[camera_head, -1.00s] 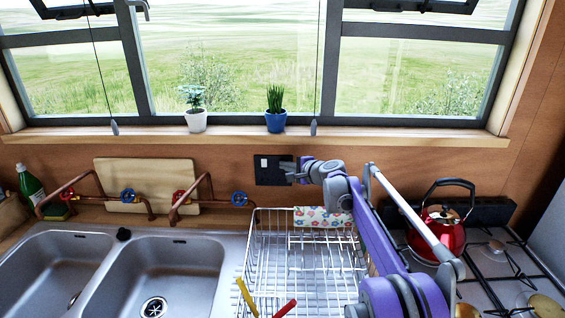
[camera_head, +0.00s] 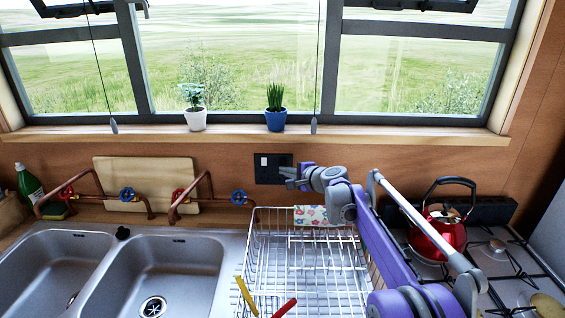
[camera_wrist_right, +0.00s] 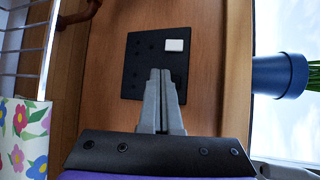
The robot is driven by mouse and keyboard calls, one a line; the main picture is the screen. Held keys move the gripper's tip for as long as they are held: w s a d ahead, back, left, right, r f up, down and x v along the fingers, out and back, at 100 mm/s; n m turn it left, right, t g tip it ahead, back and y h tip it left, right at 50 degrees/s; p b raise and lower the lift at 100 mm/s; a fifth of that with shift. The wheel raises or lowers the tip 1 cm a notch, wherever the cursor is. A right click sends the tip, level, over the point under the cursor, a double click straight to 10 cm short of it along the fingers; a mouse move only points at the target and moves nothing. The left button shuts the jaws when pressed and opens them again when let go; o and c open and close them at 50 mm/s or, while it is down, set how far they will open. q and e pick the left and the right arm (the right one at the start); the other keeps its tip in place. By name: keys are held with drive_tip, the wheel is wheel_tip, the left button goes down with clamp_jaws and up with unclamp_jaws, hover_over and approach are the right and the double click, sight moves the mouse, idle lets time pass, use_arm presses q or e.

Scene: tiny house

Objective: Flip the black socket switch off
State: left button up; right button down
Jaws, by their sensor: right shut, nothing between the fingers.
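The black socket (camera_head: 272,170) is on the wooden wall below the window sill, with a small white switch (camera_head: 264,161) on its left part. In the right wrist view the socket plate (camera_wrist_right: 137,65) appears turned, with the white switch (camera_wrist_right: 174,45) near its upper right. My right gripper (camera_head: 284,175) is shut and empty in front of the socket, to the right of and slightly below the switch. In the wrist view its fingertips (camera_wrist_right: 162,74) overlap the plate, just short of the switch; I cannot tell whether they touch the plate. My left gripper is not in view.
Copper pipes (camera_head: 207,182) with valves are left of the socket. Potted plants (camera_head: 275,120) stand on the sill. A red kettle (camera_head: 440,236) is on the stove at right.

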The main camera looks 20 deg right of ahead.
drive_tip(key=shift+s+a+f, duration=0.1)
drive_tip(key=shift+s+a, duration=0.25)
drive_tip(key=shift+s, duration=0.35)
drive_tip(key=shift+s+a+f, duration=0.1)
drive_tip(key=shift+s+a, duration=0.25)
drive_tip(key=shift+s, duration=0.35)
